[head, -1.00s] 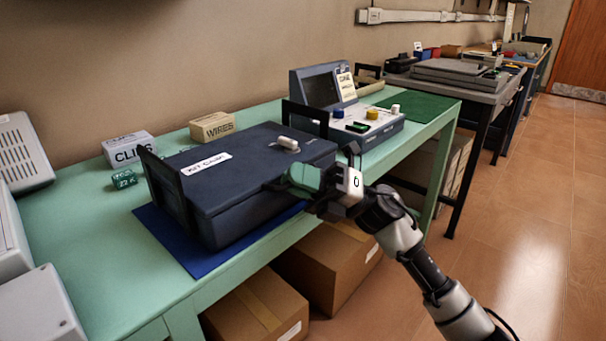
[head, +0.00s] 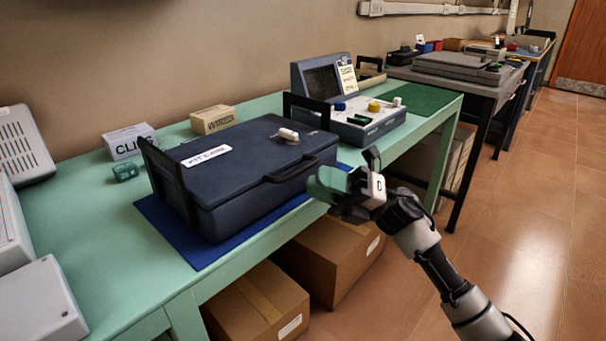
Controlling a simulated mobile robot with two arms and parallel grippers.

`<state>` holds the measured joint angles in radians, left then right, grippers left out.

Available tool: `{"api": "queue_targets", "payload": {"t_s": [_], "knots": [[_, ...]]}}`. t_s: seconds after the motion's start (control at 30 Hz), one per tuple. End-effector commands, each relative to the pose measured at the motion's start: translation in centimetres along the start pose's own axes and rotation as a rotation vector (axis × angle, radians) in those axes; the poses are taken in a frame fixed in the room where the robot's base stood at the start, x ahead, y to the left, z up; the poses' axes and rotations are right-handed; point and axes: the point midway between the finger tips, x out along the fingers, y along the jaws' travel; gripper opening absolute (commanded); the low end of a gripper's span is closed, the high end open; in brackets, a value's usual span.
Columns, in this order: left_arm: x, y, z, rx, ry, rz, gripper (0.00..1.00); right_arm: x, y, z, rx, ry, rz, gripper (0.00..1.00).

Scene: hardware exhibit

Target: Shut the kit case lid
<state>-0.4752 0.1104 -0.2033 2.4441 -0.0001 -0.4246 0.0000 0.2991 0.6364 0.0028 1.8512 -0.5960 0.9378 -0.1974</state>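The dark blue kit case (head: 250,210) stands on a blue mat (head: 195,250) on the green bench. Its lid (head: 245,150), with a white label, lies flat over the case and looks closed. A white-topped knob (head: 288,135) sits on the lid, and a handle (head: 295,170) is on its front edge. My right gripper (head: 345,173) is to the right of the case's front, apart from it. My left gripper is not in view.
Clips box (head: 130,142), wires box (head: 212,119) and a small green block (head: 125,172) stand behind the case. A control console (head: 350,105) is to its right. Cardboard boxes (head: 258,303) lie under the bench. The floor at right is clear.

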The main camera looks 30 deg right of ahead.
Motion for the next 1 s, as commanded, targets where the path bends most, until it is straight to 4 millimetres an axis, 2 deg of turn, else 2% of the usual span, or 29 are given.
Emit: {"api": "queue_targets", "payload": {"t_s": [0.1, 0.33, 0.5, 1.0], "knots": [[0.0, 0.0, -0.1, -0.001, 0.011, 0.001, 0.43, -2.6, 0.0, 0.0, 0.002, -0.002, -0.002, 0.22], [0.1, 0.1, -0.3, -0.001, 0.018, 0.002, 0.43, -5.6, 0.1, 0.0, 0.000, 0.000, 0.003, 0.22], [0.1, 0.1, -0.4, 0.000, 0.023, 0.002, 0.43, -6.2, 0.2, -0.1, -0.002, 0.001, 0.004, 0.22], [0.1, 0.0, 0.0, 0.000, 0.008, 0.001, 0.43, -6.1, 0.3, 0.0, -0.002, 0.002, 0.005, 0.22]]}}
